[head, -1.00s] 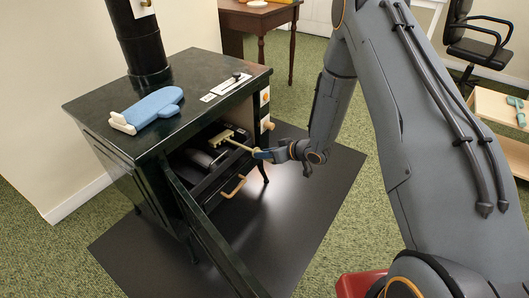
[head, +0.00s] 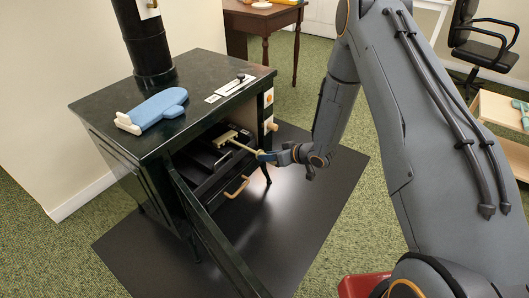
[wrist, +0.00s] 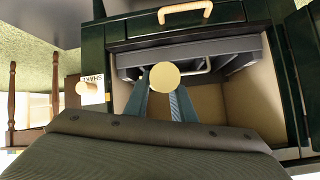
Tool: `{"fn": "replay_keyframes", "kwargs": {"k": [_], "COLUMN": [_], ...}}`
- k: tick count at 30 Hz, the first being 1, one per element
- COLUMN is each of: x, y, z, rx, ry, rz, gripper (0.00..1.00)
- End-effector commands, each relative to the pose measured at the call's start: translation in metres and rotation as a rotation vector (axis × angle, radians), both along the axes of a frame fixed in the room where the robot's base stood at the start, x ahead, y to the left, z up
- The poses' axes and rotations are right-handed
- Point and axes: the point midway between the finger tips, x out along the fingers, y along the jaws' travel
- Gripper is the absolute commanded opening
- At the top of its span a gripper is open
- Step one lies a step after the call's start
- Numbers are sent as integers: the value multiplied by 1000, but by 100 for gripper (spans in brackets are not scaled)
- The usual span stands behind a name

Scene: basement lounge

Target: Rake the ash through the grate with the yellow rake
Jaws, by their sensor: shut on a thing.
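The black stove (head: 115,142) stands with its front door (head: 215,235) swung open. My gripper (head: 266,156) is in front of the opening, shut on the handle of the yellow rake (head: 243,147). The rake's toothed head (head: 228,136) is inside the firebox, near its upper right. In the wrist view, my gripper's fingers (wrist: 164,103) close around the handle, whose round yellow end (wrist: 179,76) faces the camera. The grate is hard to make out in the dark firebox, and I cannot tell any ash there. Grey metal parts (wrist: 195,52) show inside the opening.
A drawer handle (head: 237,186) sticks out below the firebox. A wooden knob (head: 272,127) is on the stove's right side. A blue mitt (head: 160,107) lies on the stove top. A red thing (head: 360,285) is at the bottom edge. The dark floor mat (head: 310,195) is clear at right.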

Motion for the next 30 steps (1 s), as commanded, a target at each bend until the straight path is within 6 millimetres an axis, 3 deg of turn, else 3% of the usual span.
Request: {"fn": "replay_keyframes", "kwargs": {"k": [7,18,30], "x": [2,22,24], "y": [3,31,31], "z": [-2,-6,-3], "rx": [-1,-1,-1], "ry": [1,1,1], "rz": [2,3,0], "gripper": [0,0,0]}}
